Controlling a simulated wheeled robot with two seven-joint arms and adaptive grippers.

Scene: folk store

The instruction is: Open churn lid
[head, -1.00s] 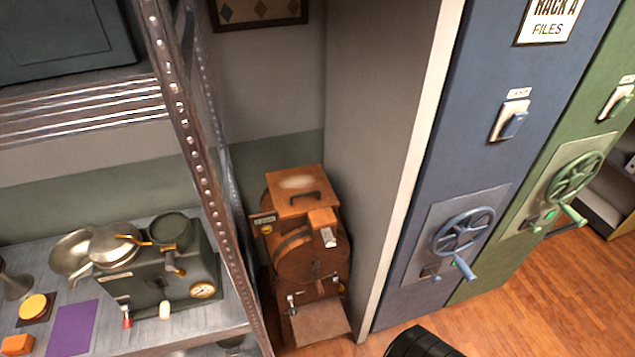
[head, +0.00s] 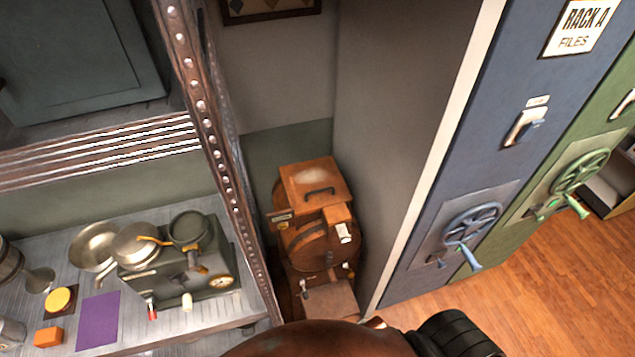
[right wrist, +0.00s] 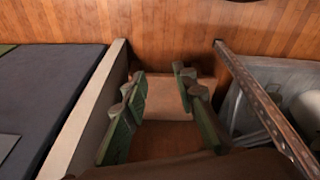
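The wooden churn (head: 312,245) stands on the floor in the gap between the shelf rack and the blue cabinet. Its square lid (head: 312,178) lies flat on top, with a dark handle on it, and looks shut. My right gripper (right wrist: 160,95) shows in the right wrist view, its two green-padded fingers spread wide with nothing between them. Behind the fingers is a tan board, probably the churn's front plate. The right gripper's fingers do not show in the head view. My left gripper is in neither current view.
The metal rack (head: 212,130) closes in on the churn's left, its shelf holding pans, a dark stove box (head: 190,268) and a purple sheet (head: 98,320). The blue cabinet (head: 470,150) with a handwheel stands to the right. Wooden floor (head: 540,290) is free in front.

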